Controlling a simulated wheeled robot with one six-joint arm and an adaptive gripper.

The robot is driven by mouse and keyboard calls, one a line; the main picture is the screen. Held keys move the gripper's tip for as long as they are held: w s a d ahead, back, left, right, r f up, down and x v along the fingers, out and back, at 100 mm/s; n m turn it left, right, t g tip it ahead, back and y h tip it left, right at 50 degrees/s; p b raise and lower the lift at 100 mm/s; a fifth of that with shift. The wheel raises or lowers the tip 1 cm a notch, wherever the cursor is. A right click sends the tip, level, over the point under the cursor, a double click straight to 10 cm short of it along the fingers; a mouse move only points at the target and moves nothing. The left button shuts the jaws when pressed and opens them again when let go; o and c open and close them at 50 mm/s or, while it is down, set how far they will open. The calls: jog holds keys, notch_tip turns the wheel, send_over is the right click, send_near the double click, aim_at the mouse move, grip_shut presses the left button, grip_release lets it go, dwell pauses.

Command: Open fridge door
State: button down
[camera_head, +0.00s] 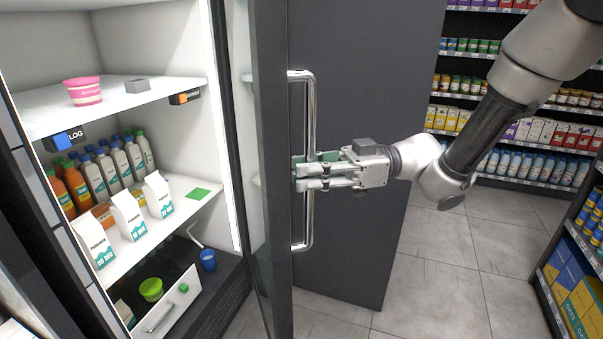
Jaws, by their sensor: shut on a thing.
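The fridge door (268,120) is a dark-framed glass door, seen nearly edge-on and standing open to the right of the lit fridge interior (176,75). A long vertical metal handle (309,115) is fixed on its outer side. My gripper (305,171) reaches in from the right and its fingers are shut around the handle at about mid-height. The exact contact of the fingertips on the bar is partly hidden by the fingers.
Inside the fridge are a pink-and-white tub (82,91), bottles (135,158), several cartons (158,195), a blue cup (208,260) and a green bowl (151,289). A dark panel (360,75) stands behind my gripper. Stocked shelves (520,110) line the back and right. Tiled floor (440,285) is clear.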

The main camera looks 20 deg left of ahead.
jog(key=c, duration=1.4)
grip_release()
jog(key=shift+o, duration=0.2)
jog(key=shift+d, duration=0.1)
jog(key=v, duration=1.1)
jog(key=shift+w+d, duration=0.25)
jog(key=shift+d, duration=0.05)
